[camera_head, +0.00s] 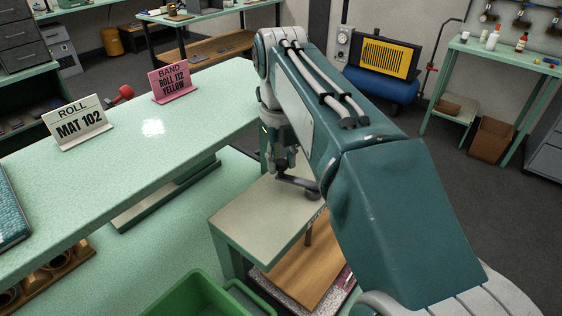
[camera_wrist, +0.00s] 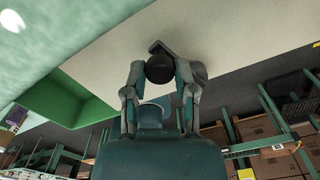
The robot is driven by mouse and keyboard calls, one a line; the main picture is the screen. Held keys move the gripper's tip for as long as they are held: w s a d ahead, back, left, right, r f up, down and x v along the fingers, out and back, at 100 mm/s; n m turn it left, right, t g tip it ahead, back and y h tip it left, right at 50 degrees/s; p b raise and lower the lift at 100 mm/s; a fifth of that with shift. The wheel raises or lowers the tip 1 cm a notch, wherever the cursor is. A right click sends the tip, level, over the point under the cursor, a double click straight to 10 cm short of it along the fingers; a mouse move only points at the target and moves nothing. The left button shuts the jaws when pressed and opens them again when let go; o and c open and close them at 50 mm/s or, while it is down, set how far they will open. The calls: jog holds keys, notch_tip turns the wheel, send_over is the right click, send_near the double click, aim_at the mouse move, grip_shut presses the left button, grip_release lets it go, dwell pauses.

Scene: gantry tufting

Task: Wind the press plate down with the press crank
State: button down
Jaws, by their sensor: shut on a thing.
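The press crank (camera_head: 297,187) sits on top of the press frame (camera_head: 250,222), a pale top plate with green legs. In the wrist view the crank's round black knob (camera_wrist: 160,68) stands between the two fingers of my gripper (camera_wrist: 160,78), which is shut on it. My gripper (camera_head: 283,164) points down at the crank in the head view. A thin screw (camera_head: 309,233) runs below the top to the wooden press plate (camera_head: 300,267). My arm hides the right side of the press and part of the plate. A speckled layer shows under the plate's front edge.
A green bin (camera_head: 190,300) stands in front of the press.

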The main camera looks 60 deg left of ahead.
jog(key=shift+a, duration=0.15)
dwell(0.3)
jog(key=shift+c, duration=2.3)
grip_release()
jog(key=shift+s, duration=0.1)
jog(key=shift+o, duration=0.2)
jog(key=shift+a, duration=0.2)
jog(key=shift+d+r, duration=0.2)
jog(key=shift+r, duration=0.15)
jog(key=r, duration=0.5)
jog(key=shift+a+r, duration=0.1)
jog(key=shift+a, duration=0.25)
jog(key=shift+d+r, duration=0.1)
jog(key=shift+r, duration=0.6)
